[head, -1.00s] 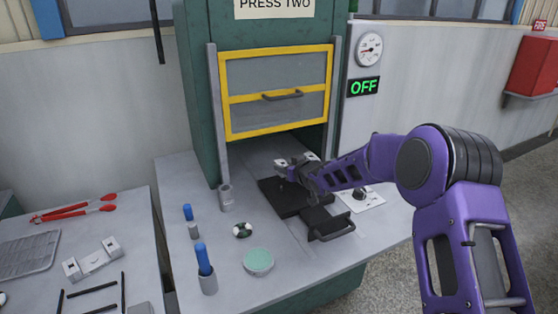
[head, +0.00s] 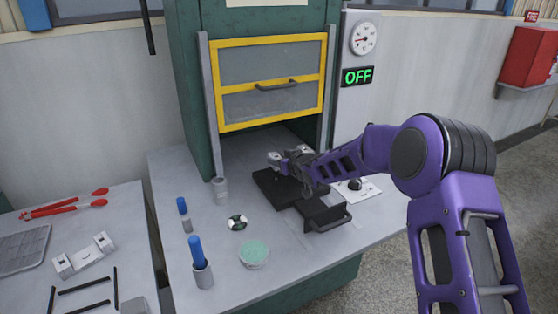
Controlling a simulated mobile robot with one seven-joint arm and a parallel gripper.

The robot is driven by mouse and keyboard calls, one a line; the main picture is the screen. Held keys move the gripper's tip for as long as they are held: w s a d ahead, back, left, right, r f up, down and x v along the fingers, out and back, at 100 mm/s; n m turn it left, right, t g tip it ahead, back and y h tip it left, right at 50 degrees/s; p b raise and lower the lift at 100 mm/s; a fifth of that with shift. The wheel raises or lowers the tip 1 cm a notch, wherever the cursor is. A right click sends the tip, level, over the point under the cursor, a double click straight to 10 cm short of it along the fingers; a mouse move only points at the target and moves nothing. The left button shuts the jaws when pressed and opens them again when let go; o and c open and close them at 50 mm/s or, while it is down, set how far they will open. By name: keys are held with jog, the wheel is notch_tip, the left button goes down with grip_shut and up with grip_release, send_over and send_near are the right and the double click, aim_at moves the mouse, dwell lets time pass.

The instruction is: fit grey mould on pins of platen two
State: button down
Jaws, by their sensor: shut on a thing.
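The dark platen (head: 268,184) of the press, with a handled block (head: 328,219) at its front, lies on the bench in front of the press opening. My gripper (head: 291,165) is over the platen, shut on a light grey block, the grey mould (head: 274,159). Only the mould's ends show past the fingers. It is at or just above the back of the platen. I cannot tell whether it touches, and the pins are hidden behind gripper and mould.
The yellow-framed guard (head: 272,126) is raised above the opening. An OFF display (head: 357,76) is on the right. A cup with a blue handle (head: 203,275), a green-topped tin (head: 254,253) and a small round dial (head: 237,223) stand left.

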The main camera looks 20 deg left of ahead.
aim_at(279, 188)
jog(key=shift+f+b, duration=1.65)
jog(key=shift+f, duration=0.3)
jog(key=shift+f+b, duration=1.35)
jog(key=shift+b, duration=0.35)
dwell(1.6)
dwell(0.3)
jog(key=shift+c, duration=2.4)
grip_release()
jog(key=shift+o, duration=0.4)
jog(key=shift+f, duration=0.15)
notch_tip(279, 188, up, 10)
jog(key=shift+r+p, duration=0.15)
jog(key=shift+p, duration=0.8)
